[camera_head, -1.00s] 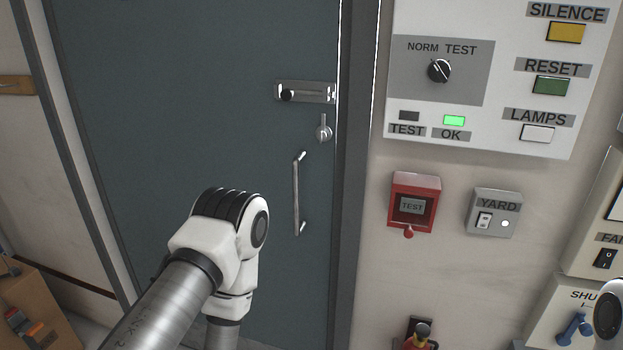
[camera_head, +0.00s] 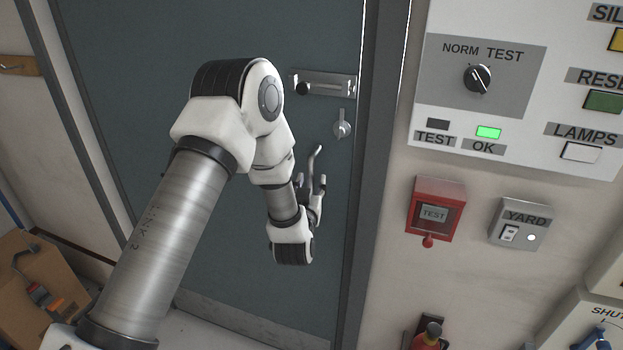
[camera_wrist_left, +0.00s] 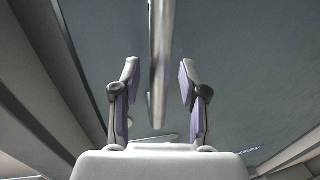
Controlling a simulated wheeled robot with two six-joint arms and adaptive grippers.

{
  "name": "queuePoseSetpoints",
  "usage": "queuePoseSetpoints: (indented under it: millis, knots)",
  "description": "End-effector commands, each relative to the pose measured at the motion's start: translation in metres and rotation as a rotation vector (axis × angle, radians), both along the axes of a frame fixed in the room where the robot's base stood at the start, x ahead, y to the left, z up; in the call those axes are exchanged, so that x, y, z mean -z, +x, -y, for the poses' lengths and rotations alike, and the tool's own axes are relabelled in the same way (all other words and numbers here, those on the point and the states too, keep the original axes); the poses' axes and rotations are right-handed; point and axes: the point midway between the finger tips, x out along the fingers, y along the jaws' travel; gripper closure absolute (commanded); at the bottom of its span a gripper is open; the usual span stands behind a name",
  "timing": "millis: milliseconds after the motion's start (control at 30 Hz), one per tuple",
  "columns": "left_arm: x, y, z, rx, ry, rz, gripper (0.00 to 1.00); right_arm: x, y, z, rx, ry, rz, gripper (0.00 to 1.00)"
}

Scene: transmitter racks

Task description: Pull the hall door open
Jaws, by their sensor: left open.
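The hall door (camera_head: 150,60) is a grey-blue panel filling the left and middle of the head view; it appears shut against its frame. In the left wrist view the handle (camera_wrist_left: 160,50) runs as a bar between the spread fingers of my left gripper (camera_wrist_left: 159,90). The fingers are open, one on each side, with gaps to the bar. My right gripper is not in view.
A cardboard box (camera_head: 30,280) stands lower left.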

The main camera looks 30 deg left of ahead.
Motion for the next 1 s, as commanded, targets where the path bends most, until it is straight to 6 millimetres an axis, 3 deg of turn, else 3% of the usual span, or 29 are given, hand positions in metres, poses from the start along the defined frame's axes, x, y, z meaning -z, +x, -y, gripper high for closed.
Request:
queuePoseSetpoints:
  millis: [200,267,333,733,867,1000]
  knots:
    - [0.001,0.001,0.0,0.001,0.0,-0.001,0.57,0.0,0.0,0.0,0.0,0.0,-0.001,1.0]
    - [0.001,0.001,0.0,0.001,0.0,-0.001,0.74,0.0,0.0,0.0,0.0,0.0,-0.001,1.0]
    - [0.001,0.001,0.0,0.001,0.0,-0.001,0.99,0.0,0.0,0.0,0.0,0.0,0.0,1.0]
    - [0.001,0.012,-0.002,0.001,0.001,0.002,1.0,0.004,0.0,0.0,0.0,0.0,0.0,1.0]
    - [0.001,0.034,-0.005,0.001,0.002,0.006,1.0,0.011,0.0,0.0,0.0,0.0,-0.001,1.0]
    - [0.002,0.072,-0.011,0.002,0.002,0.01,1.0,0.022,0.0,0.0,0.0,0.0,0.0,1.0]
